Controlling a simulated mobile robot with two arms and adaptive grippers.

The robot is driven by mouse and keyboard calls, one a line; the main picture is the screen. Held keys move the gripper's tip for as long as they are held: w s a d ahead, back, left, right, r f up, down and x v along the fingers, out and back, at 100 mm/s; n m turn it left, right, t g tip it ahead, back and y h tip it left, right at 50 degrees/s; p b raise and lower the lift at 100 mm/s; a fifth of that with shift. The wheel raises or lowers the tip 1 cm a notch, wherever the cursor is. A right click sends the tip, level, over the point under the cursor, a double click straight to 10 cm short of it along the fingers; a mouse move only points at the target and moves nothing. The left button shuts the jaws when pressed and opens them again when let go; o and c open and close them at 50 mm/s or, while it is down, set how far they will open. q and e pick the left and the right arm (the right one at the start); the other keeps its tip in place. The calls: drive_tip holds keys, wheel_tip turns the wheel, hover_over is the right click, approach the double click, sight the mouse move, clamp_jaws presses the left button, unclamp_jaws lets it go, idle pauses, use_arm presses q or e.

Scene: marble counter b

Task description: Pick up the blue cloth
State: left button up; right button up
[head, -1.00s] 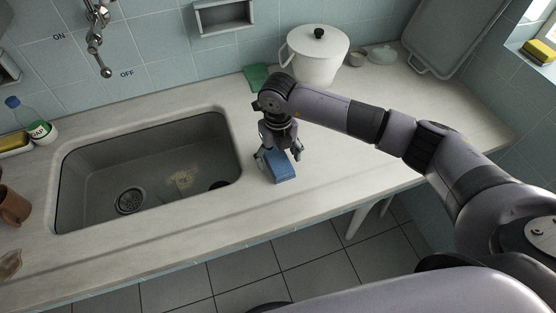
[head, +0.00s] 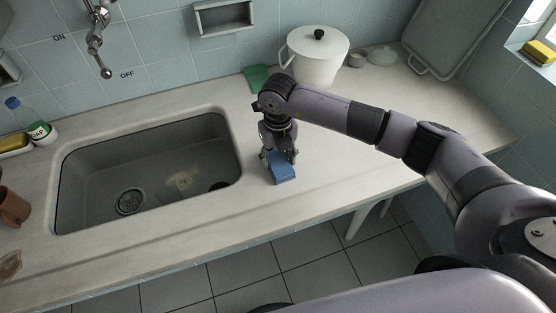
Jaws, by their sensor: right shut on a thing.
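The blue cloth (head: 283,172) is a small folded block on the counter, just right of the sink. My right gripper (head: 280,157) comes down over it from above and is shut on it. The cloth's far part is hidden by the fingers, while its near end shows. It appears to rest on the counter; I cannot tell whether there is a gap beneath it. My left gripper is not in view.
The sink basin (head: 150,119) opens to the left of my right gripper. A green cloth (head: 256,77) and a white lidded pot (head: 317,60) stand behind it. The counter (head: 350,150) is clear to the right. A bottle (head: 38,127) and brown mug (head: 14,207) are at far left.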

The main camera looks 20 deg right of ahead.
sight(278, 160)
wheel_tip(278, 160, up, 20)
drive_tip(key=b, duration=0.3)
drive_tip(key=o, duration=0.6)
drive_tip(key=c, duration=0.5)
